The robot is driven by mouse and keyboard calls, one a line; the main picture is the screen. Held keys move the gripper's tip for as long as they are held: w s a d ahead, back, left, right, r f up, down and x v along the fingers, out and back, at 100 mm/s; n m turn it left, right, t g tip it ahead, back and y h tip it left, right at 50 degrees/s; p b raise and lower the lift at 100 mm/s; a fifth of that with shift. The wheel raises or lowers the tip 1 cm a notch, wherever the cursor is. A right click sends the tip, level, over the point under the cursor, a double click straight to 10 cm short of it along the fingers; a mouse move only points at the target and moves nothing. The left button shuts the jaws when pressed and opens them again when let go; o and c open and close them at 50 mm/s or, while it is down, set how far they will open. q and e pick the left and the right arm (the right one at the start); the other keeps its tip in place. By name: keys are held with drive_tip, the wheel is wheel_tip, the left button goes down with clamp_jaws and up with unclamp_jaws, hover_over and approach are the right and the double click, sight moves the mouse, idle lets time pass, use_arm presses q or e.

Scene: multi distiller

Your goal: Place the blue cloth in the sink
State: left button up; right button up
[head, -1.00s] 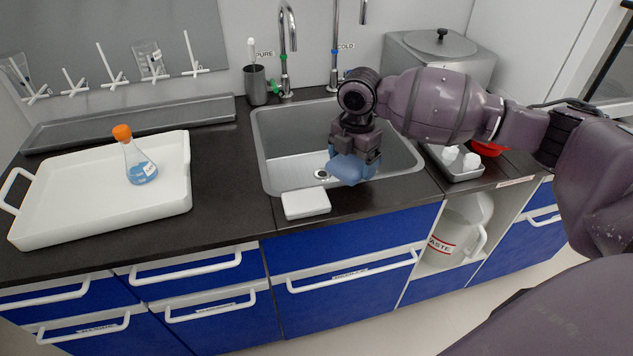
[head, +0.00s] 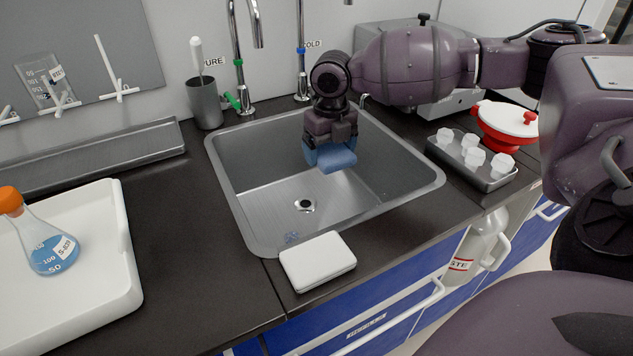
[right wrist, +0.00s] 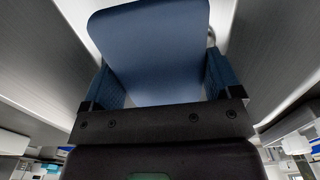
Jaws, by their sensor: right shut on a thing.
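The blue cloth (head: 337,158) is held in my right gripper (head: 329,150), over the steel sink (head: 240,200). In the right wrist view the blue cloth (right wrist: 155,50) fills the space between the two fingers of the right gripper (right wrist: 160,85), which is shut on it. The sink's walls show on both sides there. In the head view the cloth appears inside the sink's outline, toward its back right; its height above the basin floor is hard to tell. The drain (head: 304,205) is uncovered. My left gripper is out of view.
A white box (head: 317,262) lies at the sink's front edge. Two taps (head: 238,60) stand behind the sink beside a grey cup (head: 204,103). A tray of white pieces (head: 472,160) and a red-and-white container (head: 505,125) are at right. A white tray with a flask (head: 50,245) is at left.

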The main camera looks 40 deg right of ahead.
drive_tip(key=b, duration=0.3)
hover_over(328, 216)
wheel_tip(328, 216, down, 12)
drive_tip(key=shift+r, duration=0.2)
drive_tip(key=shift+f, duration=0.9)
wheel_tip(328, 216, down, 5)
drive_tip(key=shift+b, duration=1.05)
drive_tip(key=shift+r, duration=0.1)
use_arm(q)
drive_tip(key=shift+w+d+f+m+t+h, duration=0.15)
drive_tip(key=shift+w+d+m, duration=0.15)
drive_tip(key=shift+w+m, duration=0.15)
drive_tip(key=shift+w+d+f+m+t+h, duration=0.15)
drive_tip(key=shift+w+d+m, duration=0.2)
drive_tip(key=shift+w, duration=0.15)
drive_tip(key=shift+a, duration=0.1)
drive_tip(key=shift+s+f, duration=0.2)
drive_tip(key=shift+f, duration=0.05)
use_arm(e)
drive_tip(key=o, duration=0.8)
